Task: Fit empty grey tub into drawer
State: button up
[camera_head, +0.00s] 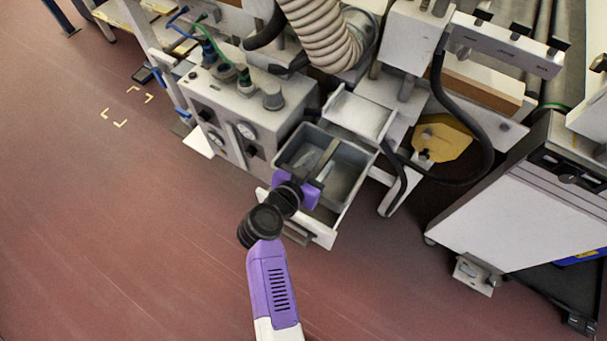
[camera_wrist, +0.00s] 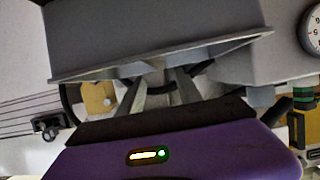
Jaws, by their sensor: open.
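The empty grey tub (camera_head: 350,168) sits within the pulled-out white drawer (camera_head: 322,230), its open top facing up. I cannot tell whether it rests fully on the drawer floor. My gripper (camera_head: 320,163) reaches over the tub's near side, with its fingers above the tub's opening. In the wrist view the tub's grey rim and wall (camera_wrist: 160,55) fill the upper part, close beyond my fingers (camera_wrist: 160,88). The fingers stand apart with nothing seen between them. Whether they touch the tub is unclear.
A grey machine box with gauges (camera_head: 240,125) stands left of the drawer. A ribbed hose (camera_head: 322,30) hangs behind. A black cable (camera_head: 470,170) and a yellow piece (camera_head: 440,138) are to the right, near a white cabinet (camera_head: 520,215). The red floor at left is mostly clear.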

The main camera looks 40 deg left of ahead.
jog(key=p+v, duration=0.2)
jog(key=v, duration=0.7)
jog(key=w+d+r+m+t, duration=0.1)
jog(key=w+d+r+t, duration=0.1)
jog(key=d, duration=0.7)
jog(key=w+d+r+m+t+h, duration=0.1)
jog(key=w+d+r+t, duration=0.15)
jog(key=d, duration=0.75)
jog(key=w+d+r+t, duration=0.1)
jog(key=w+d+r, duration=0.15)
jog(key=d, duration=0.65)
jog(key=s+d+r+n, duration=0.1)
jog(key=s+d+r, duration=0.4)
jog(key=s+d, duration=0.65)
jog(key=s+d+r+m+g+h, duration=0.1)
jog(key=s+d+g, duration=0.1)
jog(key=s, duration=0.5)
jog(key=s+d+r+g+h, duration=0.1)
jog(key=s+d+r+g, duration=0.1)
jog(key=s, duration=0.5)
jog(key=shift+s+d+m, duration=0.4)
jog(key=shift+d, duration=0.2)
jog(key=shift+d, duration=0.1)
jog(key=shift+c, duration=0.6)
